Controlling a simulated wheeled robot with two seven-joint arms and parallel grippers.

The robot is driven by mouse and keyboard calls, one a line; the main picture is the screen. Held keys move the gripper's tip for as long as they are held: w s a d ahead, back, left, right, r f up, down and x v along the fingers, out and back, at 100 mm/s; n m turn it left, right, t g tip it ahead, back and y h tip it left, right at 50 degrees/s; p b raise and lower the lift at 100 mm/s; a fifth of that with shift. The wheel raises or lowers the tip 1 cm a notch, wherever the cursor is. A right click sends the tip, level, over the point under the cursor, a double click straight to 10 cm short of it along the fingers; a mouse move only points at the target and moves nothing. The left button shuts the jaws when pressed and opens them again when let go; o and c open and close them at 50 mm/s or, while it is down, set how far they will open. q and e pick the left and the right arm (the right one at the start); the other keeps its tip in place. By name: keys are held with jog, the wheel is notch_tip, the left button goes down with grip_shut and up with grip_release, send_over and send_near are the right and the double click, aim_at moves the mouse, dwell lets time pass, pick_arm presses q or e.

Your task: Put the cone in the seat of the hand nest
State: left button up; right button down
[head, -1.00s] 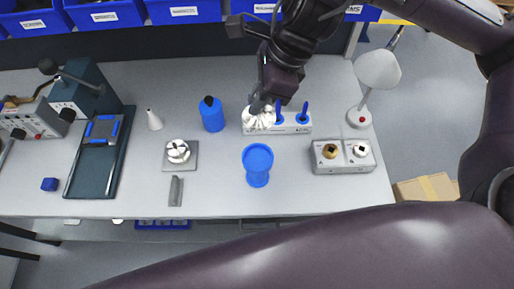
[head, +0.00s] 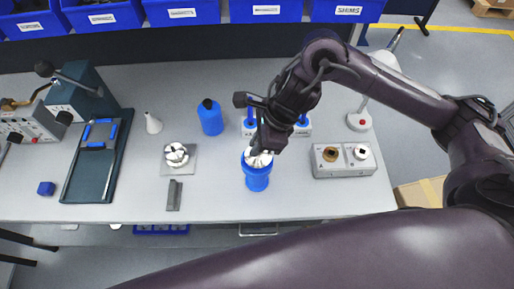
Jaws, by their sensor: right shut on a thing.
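My right gripper (head: 262,145) is shut on a white ribbed piece, which I take to be the cone (head: 259,160). It holds the cone from above at the mouth of a blue cup-shaped stand, which looks like the hand nest (head: 257,180). The fingers hide part of the cone. I cannot tell whether the cone rests in the seat or sits just above it. My left gripper is out of view.
Behind the gripper is a white rack (head: 302,129) with blue pegs. A blue bottle (head: 210,117), a small white nozzle (head: 153,123) and a plate with a white fixture (head: 177,157) stand to the left. A grey box (head: 344,160) and a lamp (head: 359,120) stand to the right.

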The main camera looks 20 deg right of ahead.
notch_tip(320, 180, down, 3)
jog(key=shift+r, duration=0.1)
jog(key=c, duration=1.4)
grip_release()
jog(key=shift+r, duration=0.15)
jog(key=shift+d+r, duration=0.2)
jog(key=shift+r, duration=0.15)
jog(key=v, duration=1.1)
jog(key=shift+b, duration=0.3)
jog(key=shift+s, duration=0.1)
